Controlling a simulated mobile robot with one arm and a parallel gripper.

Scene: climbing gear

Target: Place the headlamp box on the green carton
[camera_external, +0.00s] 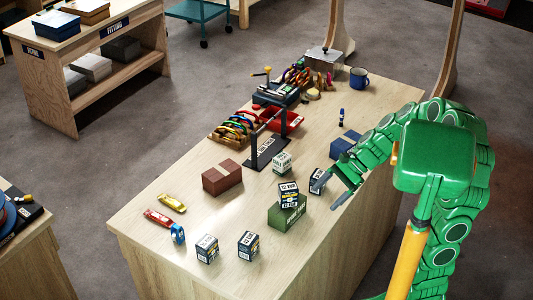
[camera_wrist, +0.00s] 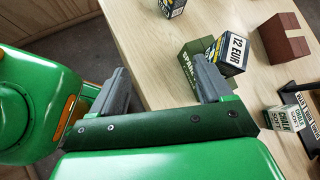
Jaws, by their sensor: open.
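A dark box with a white "12 EUR" label (camera_external: 288,193), which looks like the headlamp box, sits on top of the green carton (camera_external: 286,218). In the wrist view the labelled box (camera_wrist: 232,52) is beyond my right finger, and the carton (camera_wrist: 190,62) is partly hidden by that finger. The box looks turned relative to the carton. My gripper (camera_external: 331,194) is open and empty, to the right of the box and apart from it. The wrist view shows wide space between my fingers (camera_wrist: 160,82). The box's print is too small to confirm its name.
Similar dark boxes stand at the front (camera_external: 207,248) (camera_external: 248,245), and another box (camera_external: 317,180) is close beside my gripper. A chalk box (camera_external: 282,162), a brown carton (camera_external: 222,177) and a black rack (camera_external: 267,150) stand behind. The table's right front is clear.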

